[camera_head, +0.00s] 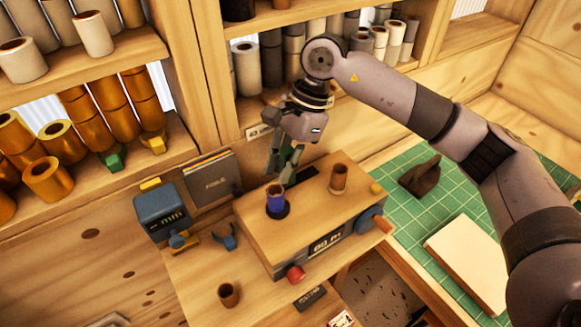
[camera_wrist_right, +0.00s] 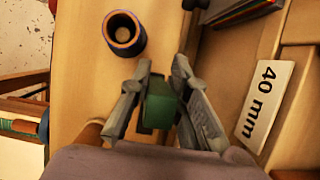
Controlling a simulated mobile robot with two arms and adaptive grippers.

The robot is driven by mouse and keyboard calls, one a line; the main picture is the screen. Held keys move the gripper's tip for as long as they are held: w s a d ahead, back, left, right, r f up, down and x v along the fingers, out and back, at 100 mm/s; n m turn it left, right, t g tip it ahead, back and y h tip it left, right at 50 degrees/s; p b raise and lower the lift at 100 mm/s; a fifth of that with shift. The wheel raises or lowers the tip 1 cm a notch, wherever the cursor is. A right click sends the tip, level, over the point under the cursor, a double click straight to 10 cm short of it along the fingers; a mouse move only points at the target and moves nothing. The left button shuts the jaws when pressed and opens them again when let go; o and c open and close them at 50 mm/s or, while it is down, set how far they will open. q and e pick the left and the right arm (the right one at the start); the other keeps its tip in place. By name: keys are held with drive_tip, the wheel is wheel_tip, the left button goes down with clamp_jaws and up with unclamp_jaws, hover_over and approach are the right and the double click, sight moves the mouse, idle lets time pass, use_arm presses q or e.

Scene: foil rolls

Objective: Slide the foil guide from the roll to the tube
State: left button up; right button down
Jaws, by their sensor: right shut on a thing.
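My right gripper (camera_head: 283,172) hangs over the back of the wooden-topped machine and is shut on a small green piece, seen in the right wrist view (camera_wrist_right: 158,103); it appears to be the foil guide. A dark blue roll with a brown core (camera_head: 276,201) stands upright in a dark round seat on the machine, just in front of the fingertips. It also shows in the right wrist view (camera_wrist_right: 124,33), apart from the green piece. A bare brown tube (camera_head: 339,178) stands upright on the machine to the right. My left gripper is in neither view.
The machine (camera_head: 310,205) has a red knob (camera_head: 296,272) in front. A blue device (camera_head: 160,212) stands left of it, and a short brown tube (camera_head: 229,294) in front. A green cutting mat (camera_head: 455,205) lies right. Shelves of rolls rise behind, with a 40 mm label (camera_wrist_right: 264,103).

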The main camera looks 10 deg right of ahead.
drive_tip(key=c, duration=1.5)
unclamp_jaws()
drive_tip(key=shift+s+a, duration=0.1)
drive_tip(key=shift+a, duration=0.15)
drive_tip(key=shift+d, duration=0.1)
drive_tip(key=v, duration=1.2)
